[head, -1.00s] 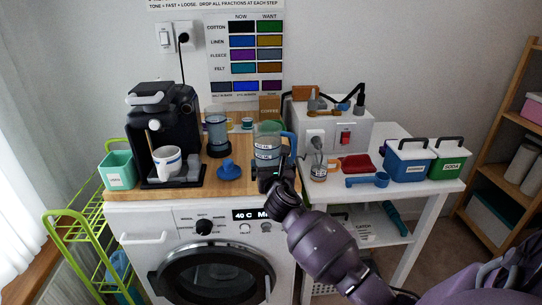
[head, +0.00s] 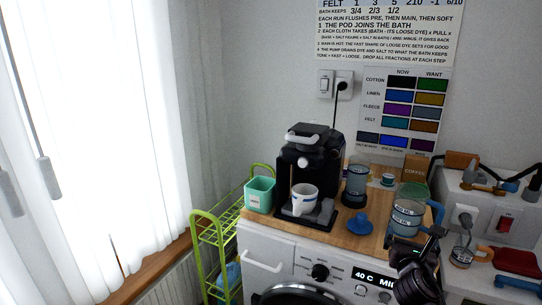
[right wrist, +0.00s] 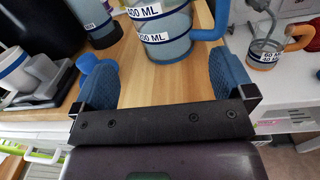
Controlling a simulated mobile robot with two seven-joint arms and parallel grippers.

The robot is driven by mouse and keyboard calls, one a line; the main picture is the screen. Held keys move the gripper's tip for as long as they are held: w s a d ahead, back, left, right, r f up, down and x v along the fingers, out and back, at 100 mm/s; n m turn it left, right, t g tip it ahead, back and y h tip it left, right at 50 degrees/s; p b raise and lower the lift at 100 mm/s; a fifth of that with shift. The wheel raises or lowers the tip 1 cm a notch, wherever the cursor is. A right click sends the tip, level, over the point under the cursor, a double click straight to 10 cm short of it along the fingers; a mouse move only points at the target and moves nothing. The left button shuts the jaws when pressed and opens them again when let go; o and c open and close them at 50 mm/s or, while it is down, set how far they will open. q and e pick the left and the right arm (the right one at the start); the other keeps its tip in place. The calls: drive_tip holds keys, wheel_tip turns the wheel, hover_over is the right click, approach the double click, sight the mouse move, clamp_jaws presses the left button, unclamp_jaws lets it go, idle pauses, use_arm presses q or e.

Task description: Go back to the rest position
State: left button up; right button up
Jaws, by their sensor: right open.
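My right gripper (head: 412,246) is at the front right of the wooden worktop, in front of the clear measuring jug (head: 407,217) with the blue handle. In the right wrist view the right gripper (right wrist: 165,78) has its two blue pads wide apart, with bare wood between them. The jug (right wrist: 163,45) stands just beyond the pads, not between them. My left gripper is in neither view.
The coffee machine (head: 304,160) with a white mug (head: 303,200), a teal cup (head: 260,194) and a grinder-like container (head: 356,182) stand on the worktop. A blue lidded piece (head: 359,224) lies near its front. A green rack (head: 216,240) is at left.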

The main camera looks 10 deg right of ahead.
drive_tip(key=m, duration=0.2)
drive_tip(key=shift+w+a+m+y, duration=0.15)
drive_tip(key=shift+a+m+y, duration=0.15)
drive_tip(key=shift+m, duration=0.1)
drive_tip(key=s+a+f+m+y, duration=0.7)
drive_tip(key=s+a+f+m, duration=0.25)
drive_tip(key=m, duration=0.95)
drive_tip(key=s+a+f+m+g, duration=0.1)
drive_tip(key=s+f+m, duration=0.1)
drive_tip(key=s+f, duration=0.2)
drive_tip(key=s+a+f+m+g, duration=0.1)
drive_tip(key=s+f, duration=0.3)
drive_tip(key=s, duration=0.7)
drive_tip(key=s+a+f+m+g, duration=0.1)
drive_tip(key=s+f+m+g, duration=0.1)
drive_tip(key=s, duration=0.6)
wheel_tip(320, 180, down, 3)
drive_tip(key=shift+s+a+r+m+g+y, duration=0.2)
drive_tip(key=shift+a+m+g+y, duration=0.15)
drive_tip(key=shift+m, duration=0.45)
